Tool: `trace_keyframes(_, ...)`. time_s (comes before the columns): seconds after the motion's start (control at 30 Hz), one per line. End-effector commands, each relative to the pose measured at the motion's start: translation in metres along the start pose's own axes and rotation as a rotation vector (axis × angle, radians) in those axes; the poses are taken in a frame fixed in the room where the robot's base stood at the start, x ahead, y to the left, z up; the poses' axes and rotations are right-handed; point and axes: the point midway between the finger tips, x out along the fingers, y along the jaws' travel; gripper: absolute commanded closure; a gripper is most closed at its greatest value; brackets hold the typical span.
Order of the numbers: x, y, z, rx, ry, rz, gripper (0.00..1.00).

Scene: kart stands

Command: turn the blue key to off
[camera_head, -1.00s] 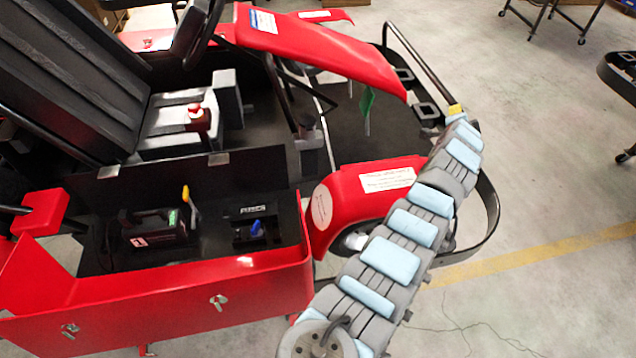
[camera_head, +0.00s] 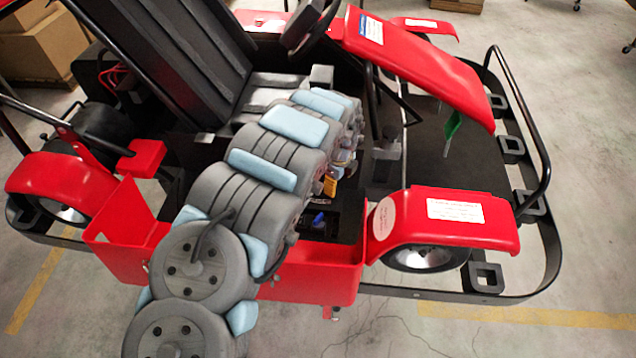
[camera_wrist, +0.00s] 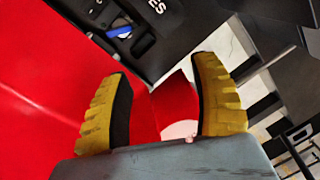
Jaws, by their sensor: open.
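The blue key (camera_head: 318,219) sits on a dark panel inside the kart's red side box, just right of my arm in the head view. In the wrist view the blue key (camera_wrist: 120,32) is near the top, left of centre, on a black panel with white lettering. My gripper (camera_wrist: 160,100) shows in the wrist view with two yellow ribbed fingers spread apart and nothing between them. The key lies beyond the fingertips, apart from them.
The red side box wall (camera_head: 320,278) stands in front of the panel. A red front fender (camera_head: 450,222) is to the right, and the black seat (camera_head: 190,50) is behind. My arm passes close over the box. Floor is open at the right.

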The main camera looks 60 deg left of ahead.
Motion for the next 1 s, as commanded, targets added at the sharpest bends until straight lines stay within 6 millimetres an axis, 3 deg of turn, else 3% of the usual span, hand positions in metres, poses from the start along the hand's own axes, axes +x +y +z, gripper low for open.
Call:
trace_keyframes(0.03,-0.005,0.018,0.012,0.003,0.007,0.03,0.37)
trace_keyframes(0.1,-0.008,0.034,0.021,0.012,0.02,0.056,0.37)
trace_keyframes(0.23,-0.008,0.052,0.028,0.021,0.036,0.084,0.37)
trace_keyframes(0.47,0.002,0.055,0.029,0.025,0.039,0.088,0.37)
trace_keyframes(1.0,0.05,0.059,0.026,0.022,0.04,0.088,0.37)
